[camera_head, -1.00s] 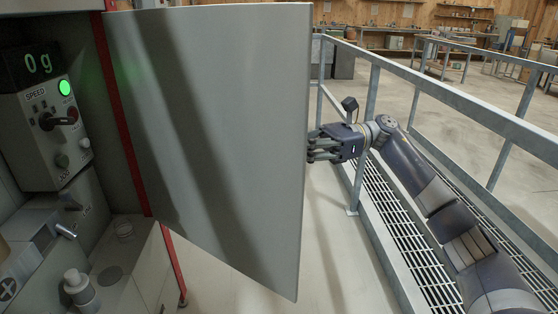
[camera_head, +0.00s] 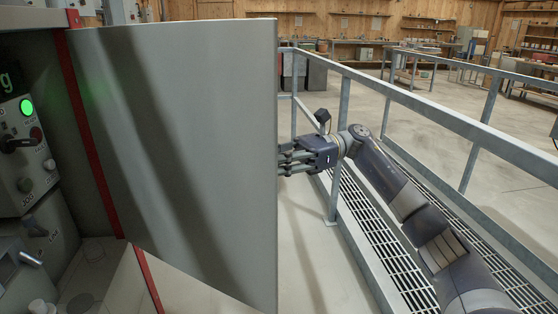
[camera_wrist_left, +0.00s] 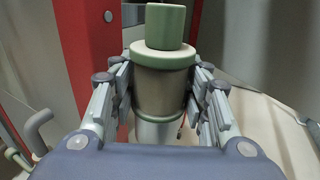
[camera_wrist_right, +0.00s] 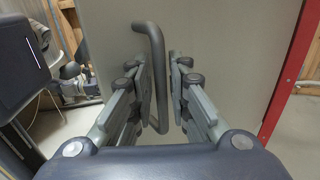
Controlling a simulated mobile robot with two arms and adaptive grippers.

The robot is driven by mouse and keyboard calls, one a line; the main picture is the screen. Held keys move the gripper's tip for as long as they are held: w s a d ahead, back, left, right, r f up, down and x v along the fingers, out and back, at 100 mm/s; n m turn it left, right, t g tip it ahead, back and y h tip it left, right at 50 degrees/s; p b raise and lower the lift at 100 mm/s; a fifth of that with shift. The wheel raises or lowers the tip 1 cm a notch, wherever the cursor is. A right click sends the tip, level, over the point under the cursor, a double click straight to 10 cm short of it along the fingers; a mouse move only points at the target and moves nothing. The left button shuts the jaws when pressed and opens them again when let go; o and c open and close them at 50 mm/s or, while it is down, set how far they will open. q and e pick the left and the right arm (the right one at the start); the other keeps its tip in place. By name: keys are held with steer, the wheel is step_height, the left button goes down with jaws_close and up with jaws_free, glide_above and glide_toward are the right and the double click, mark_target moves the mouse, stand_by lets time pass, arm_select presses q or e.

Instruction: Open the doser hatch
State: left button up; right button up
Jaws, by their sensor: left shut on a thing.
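A large grey panel (camera_head: 180,160), apparently the hatch, stands swung out from a red-edged frame in the head view. My right gripper (camera_head: 284,158) is at its free edge, partly hidden behind it. In the right wrist view a dark bar handle (camera_wrist_right: 158,55) on the panel's face passes between the open fingers of my right gripper (camera_wrist_right: 161,85). In the left wrist view my left gripper (camera_wrist_left: 163,85) is shut around a grey-brown cylinder (camera_wrist_left: 160,95) with a green top (camera_wrist_left: 165,28). My left gripper is not in the head view.
The machine's control box with a green light (camera_head: 26,107) stands at the left. A grey metal railing (camera_head: 440,110) runs along the right, with floor grating (camera_head: 375,225) beside it. Workbenches (camera_head: 350,45) stand far behind. Open floor shows between panel and railing.

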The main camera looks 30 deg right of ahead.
steer(key=s+d, duration=0.1)
steer(key=d, duration=1.1)
steer(key=shift+s, duration=0.15)
arm_select(q)
steer(key=shift+d, duration=0.1)
